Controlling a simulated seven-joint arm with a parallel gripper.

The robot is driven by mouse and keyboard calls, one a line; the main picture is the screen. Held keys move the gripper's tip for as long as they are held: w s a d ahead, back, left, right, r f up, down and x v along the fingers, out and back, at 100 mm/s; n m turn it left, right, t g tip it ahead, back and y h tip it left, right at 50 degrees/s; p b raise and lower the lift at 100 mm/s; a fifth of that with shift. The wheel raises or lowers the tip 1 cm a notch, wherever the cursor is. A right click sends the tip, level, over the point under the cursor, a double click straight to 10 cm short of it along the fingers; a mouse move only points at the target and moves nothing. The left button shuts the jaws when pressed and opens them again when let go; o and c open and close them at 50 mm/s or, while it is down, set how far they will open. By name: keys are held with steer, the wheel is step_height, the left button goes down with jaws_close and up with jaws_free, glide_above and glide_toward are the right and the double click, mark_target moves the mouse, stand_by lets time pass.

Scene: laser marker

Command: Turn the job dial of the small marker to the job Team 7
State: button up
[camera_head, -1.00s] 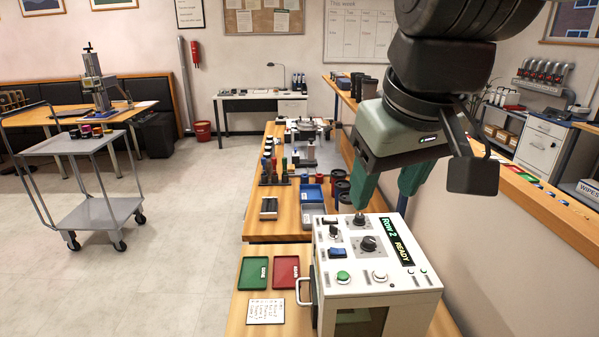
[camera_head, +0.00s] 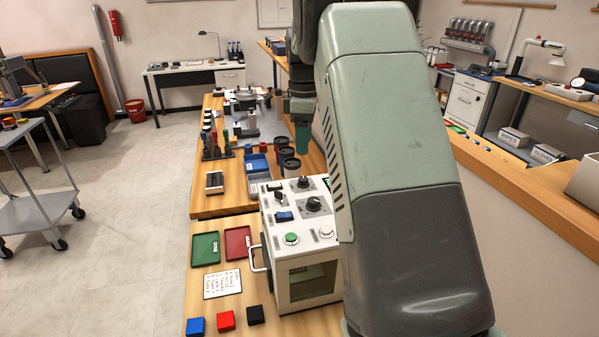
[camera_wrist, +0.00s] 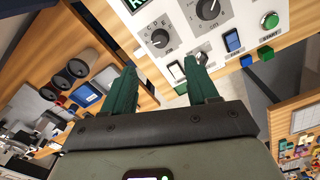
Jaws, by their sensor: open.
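The small marker (camera_head: 307,282) is a white box with a control panel on top, standing on the wooden bench. A small dark dial (camera_head: 303,182) sits at the panel's back and a larger one (camera_head: 314,203) nearer the middle. My arm hides the panel's right side and nearly all of the display. In the wrist view a dial ringed with letters (camera_wrist: 160,38) and a larger dial (camera_wrist: 208,8) show; only the display's edge (camera_wrist: 137,3) is in view, so the job cannot be read. My gripper (camera_wrist: 165,78) is open and empty, its green fingers apart from both dials.
The panel also has a blue switch (camera_head: 284,216) and a green button (camera_head: 291,239). A green tray (camera_head: 205,248), a red tray (camera_head: 237,242) and a printed list (camera_head: 222,283) lie left of the marker. Cups and tools crowd the bench behind it.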

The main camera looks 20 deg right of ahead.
mark_target(303, 178)
step_height(303, 178, down, 10)
steer(key=shift+f, duration=0.25)
stand_by(0.3)
steer(key=c, duration=1)
steer(key=shift+c, duration=0.2)
